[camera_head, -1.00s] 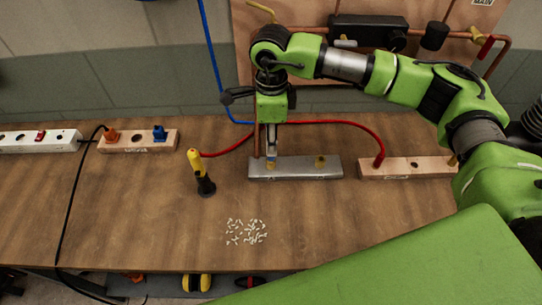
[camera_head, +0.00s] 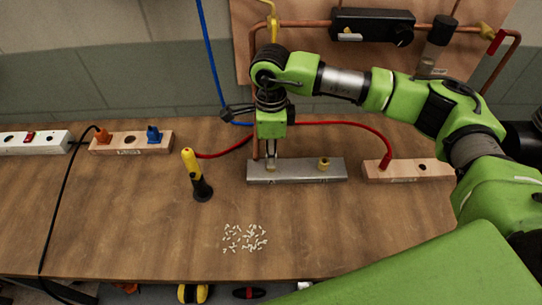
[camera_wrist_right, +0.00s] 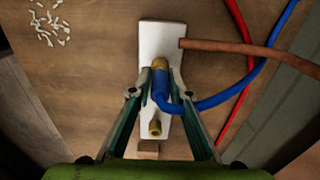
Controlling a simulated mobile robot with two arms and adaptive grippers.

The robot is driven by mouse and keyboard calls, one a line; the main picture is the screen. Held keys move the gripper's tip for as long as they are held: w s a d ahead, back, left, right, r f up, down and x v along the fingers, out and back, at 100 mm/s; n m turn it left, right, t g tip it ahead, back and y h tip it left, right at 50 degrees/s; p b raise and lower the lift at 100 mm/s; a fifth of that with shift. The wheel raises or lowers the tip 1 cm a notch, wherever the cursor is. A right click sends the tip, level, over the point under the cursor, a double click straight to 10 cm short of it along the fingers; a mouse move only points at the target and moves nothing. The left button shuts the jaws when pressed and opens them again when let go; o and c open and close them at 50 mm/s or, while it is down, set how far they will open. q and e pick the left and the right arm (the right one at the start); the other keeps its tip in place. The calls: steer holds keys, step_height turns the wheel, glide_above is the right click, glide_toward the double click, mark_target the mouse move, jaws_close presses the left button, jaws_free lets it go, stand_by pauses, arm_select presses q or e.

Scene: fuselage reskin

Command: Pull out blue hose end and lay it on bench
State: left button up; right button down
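The blue hose (camera_head: 212,60) hangs from the top left and loops behind my right arm. In the right wrist view, its blue end (camera_wrist_right: 161,84) sits at a brass fitting on the pale metal block (camera_wrist_right: 152,30). My right gripper (camera_head: 271,158) points down at the left part of this metal block (camera_head: 300,171). In the wrist view, the fingers of my right gripper (camera_wrist_right: 160,88) stand on either side of the hose end, very near it. Whether they touch it is unclear. A second brass fitting (camera_head: 323,163) on the block is empty. My left gripper is not in view.
A red hose (camera_head: 350,124) runs behind the block to a wooden block (camera_head: 405,170) at right. A copper pipe (camera_head: 254,145) stands behind my gripper. A yellow-black tool (camera_head: 195,175) stands left. Small white pieces (camera_head: 245,238) lie in front. The bench (camera_head: 120,215) is clear front left.

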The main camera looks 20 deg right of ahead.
steer(key=shift+r+p, duration=0.6)
steer(key=shift+r, duration=0.85)
steer(key=shift+r+p, duration=0.65)
steer(key=shift+r, duration=0.75)
